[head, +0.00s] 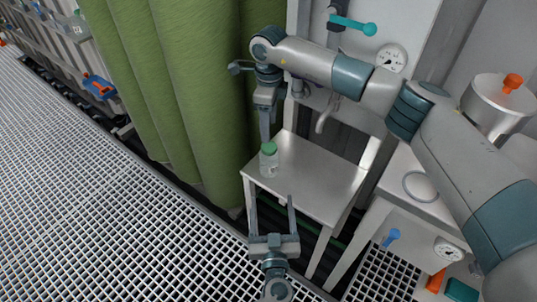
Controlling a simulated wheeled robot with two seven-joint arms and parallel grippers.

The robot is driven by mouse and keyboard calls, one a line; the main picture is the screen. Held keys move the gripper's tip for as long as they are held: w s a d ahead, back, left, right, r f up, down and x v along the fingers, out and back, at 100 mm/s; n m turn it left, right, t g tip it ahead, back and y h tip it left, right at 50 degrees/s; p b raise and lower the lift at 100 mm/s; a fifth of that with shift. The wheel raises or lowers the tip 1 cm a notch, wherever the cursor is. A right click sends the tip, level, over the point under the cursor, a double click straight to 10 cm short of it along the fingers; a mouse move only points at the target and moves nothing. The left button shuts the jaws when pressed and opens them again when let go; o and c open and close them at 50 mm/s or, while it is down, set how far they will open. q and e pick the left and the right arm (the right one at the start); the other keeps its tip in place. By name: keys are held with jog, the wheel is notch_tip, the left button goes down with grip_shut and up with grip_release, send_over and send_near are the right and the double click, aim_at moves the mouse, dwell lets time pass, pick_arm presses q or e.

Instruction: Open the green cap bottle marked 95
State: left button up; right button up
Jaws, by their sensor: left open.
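A small clear bottle (269,165) with a green cap (269,148) stands upright near the left corner of a metal side table (318,182). Any number on it is too small to read. My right gripper (266,138) comes down from above, with its fingertips at the cap. Its fingers are seen edge-on, so I cannot tell whether they touch or grip the cap. My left gripper (272,195) is open and empty. It is in front of the table's near edge, below the bottle in the picture, with its fingers pointing toward the table.
A tap (326,117) and a gauge (391,58) are behind the table. Large green vertical cylinders (185,90) stand to the left. My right arm crosses the right side. The tabletop right of the bottle is clear. Grating floor (90,190) lies at left.

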aim_at(269, 159)
jog(key=shift+s+r, duration=0.2)
pick_arm(q)
jog(key=shift+s+r, duration=0.1)
jog(key=shift+s, duration=0.05)
pick_arm(e)
jog(key=shift+f, duration=0.1)
jog(key=shift+w, duration=0.1)
pick_arm(q)
jog(key=w, duration=1.7)
jog(key=shift+w+a, duration=0.25)
jog(key=shift+a, duration=0.15)
